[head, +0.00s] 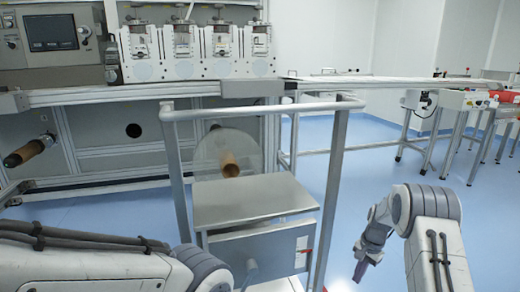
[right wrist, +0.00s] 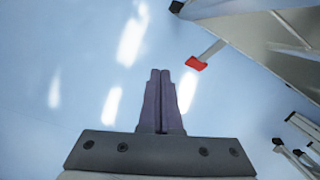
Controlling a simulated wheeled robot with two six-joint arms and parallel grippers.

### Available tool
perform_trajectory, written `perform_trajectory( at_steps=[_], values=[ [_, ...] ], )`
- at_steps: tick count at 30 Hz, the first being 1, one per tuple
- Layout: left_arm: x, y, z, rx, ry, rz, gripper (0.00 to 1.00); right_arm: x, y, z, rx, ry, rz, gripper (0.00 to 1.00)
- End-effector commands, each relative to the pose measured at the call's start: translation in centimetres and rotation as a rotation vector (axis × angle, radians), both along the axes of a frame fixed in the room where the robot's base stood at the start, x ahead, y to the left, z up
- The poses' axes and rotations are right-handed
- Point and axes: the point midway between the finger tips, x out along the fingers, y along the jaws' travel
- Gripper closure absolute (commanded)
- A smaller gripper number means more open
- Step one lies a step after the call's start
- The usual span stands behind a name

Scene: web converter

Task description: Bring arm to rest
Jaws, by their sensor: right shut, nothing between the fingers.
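My right gripper (head: 361,271) hangs with its fingers pointing down over the blue floor, to the right of the cart. In the right wrist view its two dark purple fingers (right wrist: 160,74) lie side by side, shut with nothing between them. My right arm reaches in from the lower right of the head view, bent at the wrist. My left arm comes in along the lower left, in front of the cart. I cannot make out its gripper fingers.
A metal cart (head: 255,197) with a tall tubular handle stands close in front, between my arms. Behind it is the converter machine (head: 210,88), with a brown core (head: 229,165) on a spindle. Tables (head: 470,101) stand at the right. Blue floor (head: 365,165) is open right of the cart.

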Motion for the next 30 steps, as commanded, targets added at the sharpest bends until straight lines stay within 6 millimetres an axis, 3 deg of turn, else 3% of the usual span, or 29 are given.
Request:
perform_trajectory(
  at_steps=[1, 5, 9, 15, 21, 24, 30],
  values=[
    [0.0, 0.0, 0.0, 0.000, 0.000, 0.000, 1.00, -0.6, 1.2, 2.0, -0.016, -0.021, 0.057, 1.00],
    [0.0, 0.0, 0.0, 0.000, 0.000, 0.000, 1.00, -3.6, 4.3, 6.5, -0.063, -0.080, 0.238, 1.00],
    [0.0, 0.0, 0.0, 0.000, 0.000, 0.000, 1.00, -8.3, 7.6, 10.4, -0.114, -0.144, 0.444, 1.00],
    [0.0, 0.0, 0.0, 0.000, 0.000, 0.000, 1.00, -15.1, 10.8, 13.3, -0.171, -0.216, 0.686, 1.00],
    [0.0, 0.0, 0.0, 0.000, 0.000, 0.000, 1.00, -20.8, 12.6, 14.3, -0.210, -0.271, 0.864, 1.00],
    [0.0, 0.0, 0.4, 0.000, 0.000, 0.000, 1.00, -23.1, 13.6, 15.0, -0.221, -0.294, 0.949, 1.00],
    [0.0, 0.0, 2.6, 0.000, 0.000, 0.000, 1.00, -25.7, 19.1, 18.9, -0.157, -0.270, 1.130, 1.00]
  ],
)
